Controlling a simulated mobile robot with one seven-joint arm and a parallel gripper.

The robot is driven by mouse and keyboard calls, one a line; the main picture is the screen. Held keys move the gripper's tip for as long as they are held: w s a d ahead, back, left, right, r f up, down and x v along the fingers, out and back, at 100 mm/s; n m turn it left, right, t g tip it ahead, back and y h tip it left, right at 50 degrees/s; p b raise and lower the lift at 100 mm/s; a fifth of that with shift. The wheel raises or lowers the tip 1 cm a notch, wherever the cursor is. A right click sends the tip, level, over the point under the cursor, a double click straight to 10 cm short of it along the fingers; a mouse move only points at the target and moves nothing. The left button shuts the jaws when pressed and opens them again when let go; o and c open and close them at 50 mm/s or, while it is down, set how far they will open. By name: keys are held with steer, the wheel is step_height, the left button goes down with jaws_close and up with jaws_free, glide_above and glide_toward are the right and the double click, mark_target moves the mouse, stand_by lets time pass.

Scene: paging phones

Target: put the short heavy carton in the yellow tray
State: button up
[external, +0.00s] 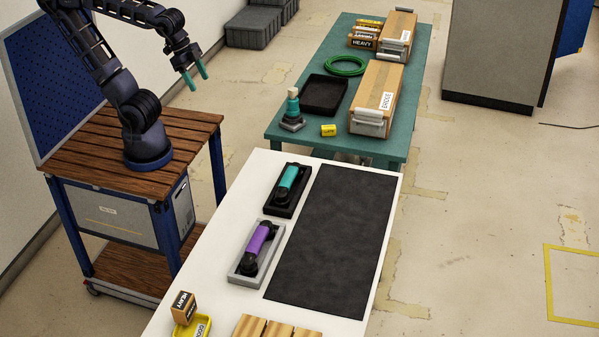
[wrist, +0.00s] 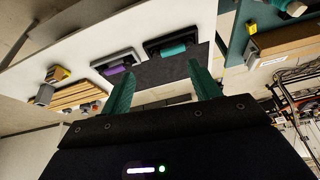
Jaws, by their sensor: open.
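A short brown carton (external: 185,307) with a black HEAVY label is on the white table at the bottom left of the external view. The yellow tray (external: 205,322) is right at its foot, partly cut off by the frame edge; I cannot tell whether the carton is in it or behind it. My gripper (external: 196,78) is open and empty, raised in the air near the wooden cart, far from the carton. Its two teal fingers (wrist: 160,70) are spread in the wrist view.
The white table holds a purple handset (external: 258,238), a teal handset (external: 288,176), a black mat (external: 335,235) and wooden slats (external: 265,328). The green table (external: 425,75) behind holds long cartons (external: 378,88), another HEAVY-labelled carton (external: 362,43), a black tray (external: 323,94) and a green ring (external: 346,66).

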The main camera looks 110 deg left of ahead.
steer(key=shift+s+a+f+n, duration=0.25)
steer(key=shift+s+a, duration=0.2)
steer(key=shift+s, duration=0.3)
steer(key=shift+s+a+f+n, duration=0.1)
steer(key=shift+s+a+n, duration=0.3)
steer(key=shift+s, duration=0.35)
